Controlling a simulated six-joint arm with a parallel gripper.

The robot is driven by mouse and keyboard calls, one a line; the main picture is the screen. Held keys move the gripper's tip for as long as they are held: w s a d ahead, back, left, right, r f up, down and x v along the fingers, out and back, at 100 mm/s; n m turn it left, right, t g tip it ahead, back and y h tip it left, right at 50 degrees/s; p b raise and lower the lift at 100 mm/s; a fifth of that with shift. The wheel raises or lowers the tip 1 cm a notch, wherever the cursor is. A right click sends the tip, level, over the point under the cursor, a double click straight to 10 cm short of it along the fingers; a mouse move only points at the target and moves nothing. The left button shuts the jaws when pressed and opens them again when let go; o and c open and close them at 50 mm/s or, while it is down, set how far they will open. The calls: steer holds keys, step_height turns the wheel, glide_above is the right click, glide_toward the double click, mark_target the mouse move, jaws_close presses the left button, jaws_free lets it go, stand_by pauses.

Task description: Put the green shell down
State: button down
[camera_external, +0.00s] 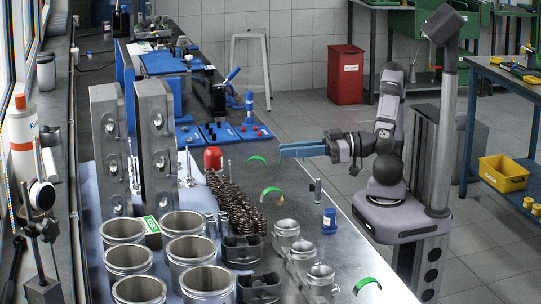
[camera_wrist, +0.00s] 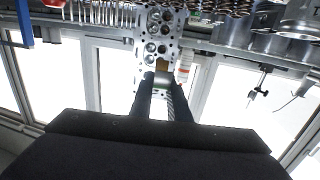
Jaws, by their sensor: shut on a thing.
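My gripper (camera_external: 283,151) reaches left over the bench from the right, its long blue fingers roughly level. In the external view a curved green shell (camera_external: 257,159) shows just left of the fingertips; contact is hard to make out there. Another green shell (camera_external: 271,194) arches beside the springs. A third green shell (camera_external: 367,284) is at the bench's front right.
Coil springs (camera_external: 238,205), cylinder liners (camera_external: 191,260) and pistons (camera_external: 286,232) crowd the bench. Two tall grey heads (camera_external: 153,140) stand at the left. A blue jar (camera_external: 329,221) stands near the right edge. Some bare bench (camera_external: 310,205) shows between shells and jar.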

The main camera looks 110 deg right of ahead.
mark_target(296, 216)
steer(key=shift+s+a+f+n+y+b, duration=0.1)
steer(key=shift+a+f+n+y+b, duration=0.4)
steer(key=shift+f, duration=1.9)
steer(key=shift+w+a+f+n+y+b, duration=0.15)
steer(key=shift+a+f+y+b, duration=0.55)
steer(key=shift+f, duration=1.65)
steer(key=shift+s+a+f+n+y+b, duration=0.15)
steer(key=shift+a+f+n+y+b, duration=0.35)
steer(key=shift+f, duration=1.9)
steer(key=shift+a, duration=0.15)
steer(key=shift+f, duration=0.15)
steer(key=c, duration=2)
jaws_free()
